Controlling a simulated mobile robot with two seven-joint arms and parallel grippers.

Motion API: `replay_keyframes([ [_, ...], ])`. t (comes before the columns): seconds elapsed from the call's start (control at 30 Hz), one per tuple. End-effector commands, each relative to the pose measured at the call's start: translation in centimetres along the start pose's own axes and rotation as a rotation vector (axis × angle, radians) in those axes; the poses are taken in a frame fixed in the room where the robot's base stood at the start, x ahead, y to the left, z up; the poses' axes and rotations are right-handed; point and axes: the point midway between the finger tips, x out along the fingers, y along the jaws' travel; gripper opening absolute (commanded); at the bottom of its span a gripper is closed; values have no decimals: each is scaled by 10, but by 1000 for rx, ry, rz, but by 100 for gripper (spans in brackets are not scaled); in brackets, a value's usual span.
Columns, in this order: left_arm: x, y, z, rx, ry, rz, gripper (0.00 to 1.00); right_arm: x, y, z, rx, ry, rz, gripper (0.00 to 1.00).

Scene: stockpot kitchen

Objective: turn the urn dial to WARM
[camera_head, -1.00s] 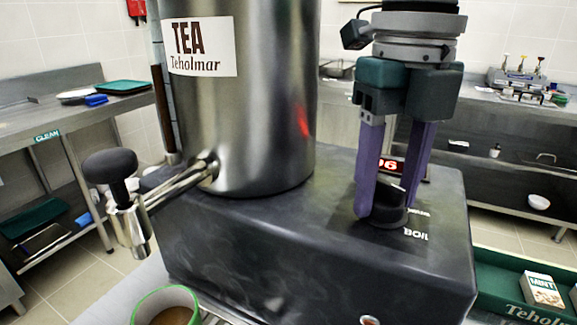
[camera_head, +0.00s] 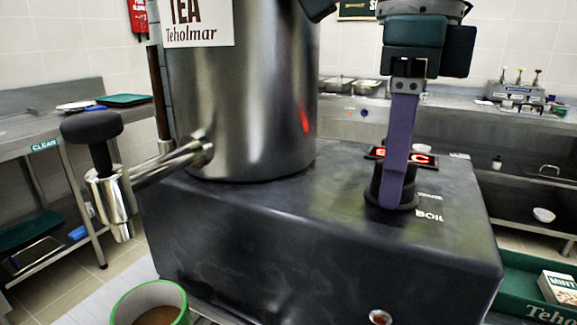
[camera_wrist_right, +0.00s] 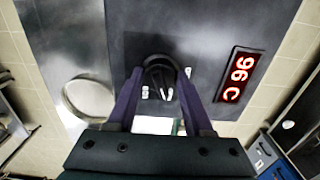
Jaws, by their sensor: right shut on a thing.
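The steel tea urn (camera_head: 265,110) stands on a dark box-shaped base. The black dial (camera_head: 376,192) sits on top of this base, right of the urn, with a white BOIL label (camera_head: 429,215) beside it. My right gripper (camera_head: 396,198) points down and is shut on the dial. Its purple fingers line up in the head view, so one hides the other. The right wrist view shows both fingers (camera_wrist_right: 158,84) around the dial (camera_wrist_right: 160,68), with small white labels nearby. I cannot read which setting the dial points to. My left gripper is not in view.
A red-lit display (camera_head: 408,158) stands behind the dial, partly hidden; it reads 96C in the wrist view (camera_wrist_right: 238,74). A black-handled tap (camera_head: 105,165) sticks out left. A green-rimmed cup (camera_head: 150,303) of brown liquid is below. A green tray with a MINT box (camera_head: 560,288) lies right.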

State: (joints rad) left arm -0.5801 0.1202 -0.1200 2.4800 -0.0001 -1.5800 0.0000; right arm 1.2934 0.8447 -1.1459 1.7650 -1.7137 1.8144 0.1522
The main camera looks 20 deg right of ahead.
Motion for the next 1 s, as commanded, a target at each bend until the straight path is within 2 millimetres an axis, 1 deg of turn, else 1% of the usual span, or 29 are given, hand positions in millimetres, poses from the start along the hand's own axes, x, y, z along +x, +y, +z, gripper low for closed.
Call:
replay_keyframes([
  [0.1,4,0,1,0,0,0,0,0,0,0,-55,-2,0,0],
  [0.3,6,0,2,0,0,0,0,0,0,0,-110,-1,0,0],
  [0.8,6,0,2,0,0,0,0,-1,0,0,-128,-1,1,0],
  [0.83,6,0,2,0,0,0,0,-1,0,0,-128,-1,1,52],
  [1.0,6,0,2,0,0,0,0,-1,0,0,-127,-1,0,72],
])
